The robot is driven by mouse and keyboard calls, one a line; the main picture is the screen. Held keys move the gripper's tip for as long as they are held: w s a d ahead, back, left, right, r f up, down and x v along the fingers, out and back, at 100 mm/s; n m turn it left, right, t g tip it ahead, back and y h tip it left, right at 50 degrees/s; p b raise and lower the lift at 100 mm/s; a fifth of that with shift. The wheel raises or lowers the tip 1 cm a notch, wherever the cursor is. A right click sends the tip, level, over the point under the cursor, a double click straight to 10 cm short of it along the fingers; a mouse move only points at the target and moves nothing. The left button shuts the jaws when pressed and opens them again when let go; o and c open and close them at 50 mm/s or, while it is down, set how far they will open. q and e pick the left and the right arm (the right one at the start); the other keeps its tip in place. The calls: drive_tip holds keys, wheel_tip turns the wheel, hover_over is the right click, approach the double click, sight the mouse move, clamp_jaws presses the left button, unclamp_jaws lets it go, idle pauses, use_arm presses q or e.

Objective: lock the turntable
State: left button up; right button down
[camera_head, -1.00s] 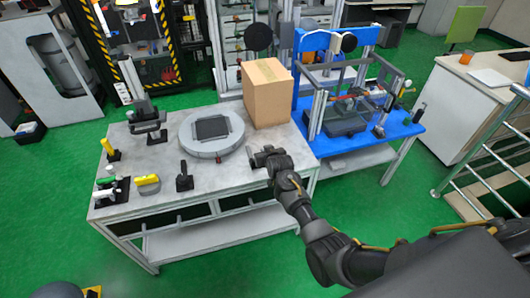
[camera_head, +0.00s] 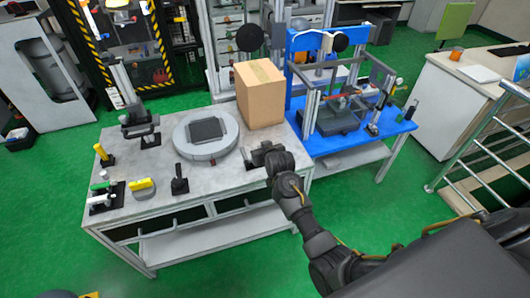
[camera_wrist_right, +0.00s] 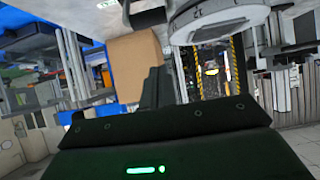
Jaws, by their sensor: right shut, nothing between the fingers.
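The turntable (camera_head: 184,144) is a round light-grey disc with a dark square plate (camera_head: 207,129) on top, standing on the grey workbench. A small red and dark part (camera_head: 213,161) shows at its front rim; I cannot tell its lock position. My right gripper (camera_head: 252,158) is shut and empty, just right of the turntable's front right edge and apart from it. In the right wrist view the dark fingers (camera_wrist_right: 151,88) point toward the bench, with the pale turntable rim (camera_wrist_right: 215,22) at the top. My left gripper is not in view.
A cardboard box (camera_head: 260,94) stands behind and right of the turntable. A black upright-handled piece (camera_head: 179,184) stands in front of it, and a yellow-topped block (camera_head: 143,186) is further left. A blue table (camera_head: 340,143) with a framed machine adjoins on the right.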

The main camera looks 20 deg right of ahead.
drive_tip(key=shift+v, duration=1.3)
drive_tip(key=shift+f, duration=0.15)
